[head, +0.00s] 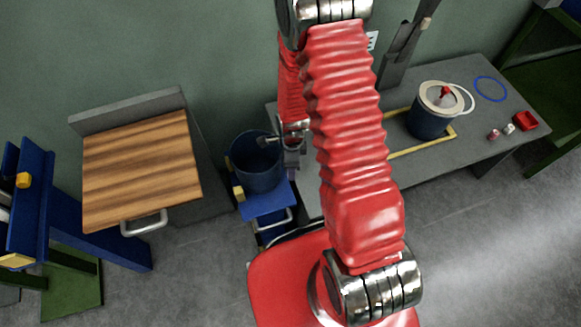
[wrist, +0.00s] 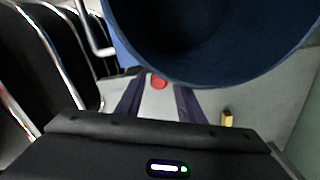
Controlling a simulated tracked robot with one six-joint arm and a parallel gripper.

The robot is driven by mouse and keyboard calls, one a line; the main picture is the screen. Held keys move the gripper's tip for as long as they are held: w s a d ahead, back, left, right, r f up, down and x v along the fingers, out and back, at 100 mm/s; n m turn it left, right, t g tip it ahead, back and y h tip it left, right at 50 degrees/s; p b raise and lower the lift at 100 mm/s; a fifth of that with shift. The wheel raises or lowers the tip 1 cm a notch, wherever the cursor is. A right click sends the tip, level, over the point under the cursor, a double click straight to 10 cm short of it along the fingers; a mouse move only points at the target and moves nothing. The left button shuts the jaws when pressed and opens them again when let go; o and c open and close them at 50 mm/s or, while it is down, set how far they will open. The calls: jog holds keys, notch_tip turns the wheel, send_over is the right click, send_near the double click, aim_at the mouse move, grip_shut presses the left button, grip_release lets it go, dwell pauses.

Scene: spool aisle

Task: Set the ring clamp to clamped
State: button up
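A loose blue ring (head: 491,88) lies farther right. My gripper is beside the open blue bucket (head: 254,166), partly hidden by my red arm. In the wrist view, my gripper (wrist: 158,104) has two dark fingers apart, with nothing visibly held. The bucket (wrist: 215,45) is just beyond them.
The bucket stands on a blue stand (head: 265,200). A wooden-topped unit (head: 140,170) is to its left. A yellow frame (head: 408,151) lies around the drum. A red tray (head: 525,121) and small red and white items sit at the bench's right. Grey floor is clear at right.

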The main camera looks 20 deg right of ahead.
jog(key=shift+o, duration=0.5)
jog(key=shift+r, duration=0.1)
notch_tip(320, 180, up, 13)
jog(key=shift+r, duration=0.2)
dwell(0.5)
jog(key=shift+c, duration=0.5)
